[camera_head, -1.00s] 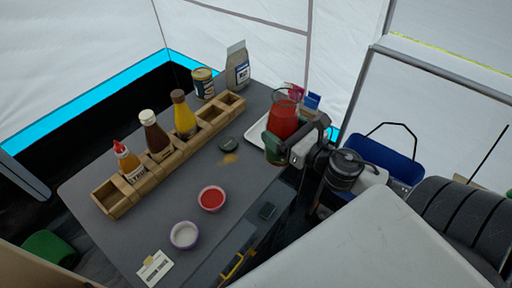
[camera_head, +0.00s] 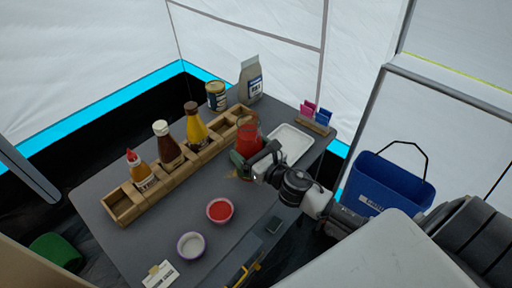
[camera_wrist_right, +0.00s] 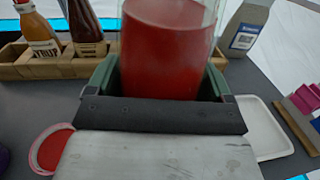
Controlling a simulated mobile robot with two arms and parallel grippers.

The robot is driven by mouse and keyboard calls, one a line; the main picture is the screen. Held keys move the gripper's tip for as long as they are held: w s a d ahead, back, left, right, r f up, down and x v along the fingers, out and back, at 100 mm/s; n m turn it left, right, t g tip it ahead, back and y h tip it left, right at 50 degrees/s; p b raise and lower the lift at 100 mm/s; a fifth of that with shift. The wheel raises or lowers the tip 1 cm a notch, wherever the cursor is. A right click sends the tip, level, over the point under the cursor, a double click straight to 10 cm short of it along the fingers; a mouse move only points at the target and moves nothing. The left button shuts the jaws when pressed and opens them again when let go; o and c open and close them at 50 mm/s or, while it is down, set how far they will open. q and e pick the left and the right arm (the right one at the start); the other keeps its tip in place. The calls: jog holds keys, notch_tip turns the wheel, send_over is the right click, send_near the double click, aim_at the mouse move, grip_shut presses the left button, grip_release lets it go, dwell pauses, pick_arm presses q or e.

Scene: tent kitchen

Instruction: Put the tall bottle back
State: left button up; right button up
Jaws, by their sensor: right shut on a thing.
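The tall bottle (camera_head: 249,141) is clear glass with red contents. My right gripper (camera_head: 244,160) is shut around it and holds it upright, just right of the rack's far end. In the right wrist view the red bottle (camera_wrist_right: 168,45) fills the space between the green fingers; its base is hidden. The wooden rack (camera_head: 165,184) runs diagonally across the grey table. It holds a small orange bottle with a red cap (camera_head: 139,171), a brown bottle (camera_head: 167,148) and a yellow bottle (camera_head: 196,126). Its near-left end compartment is empty. My left gripper is not in view.
A red-filled bowl (camera_head: 220,210) and a white-filled bowl (camera_head: 191,246) stand in front. A white tray (camera_head: 291,144) lies right of the bottle. A tin (camera_head: 216,96) and a grey bag (camera_head: 250,80) stand behind the rack. A blue bucket (camera_head: 385,185) is at right.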

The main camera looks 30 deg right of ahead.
jog(key=shift+f+b, duration=0.55)
jog(key=shift+f, duration=1.2)
jog(key=shift+f, duration=0.15)
jog(key=o, duration=1.5)
jog(key=shift+s+f, duration=0.1)
jog(key=shift+o, duration=0.2)
jog(key=shift+s, duration=0.3)
jog(key=b+v, duration=0.3)
jog(key=v, duration=0.8)
jog(key=shift+s+r, duration=0.15)
jog(key=shift+r, duration=0.05)
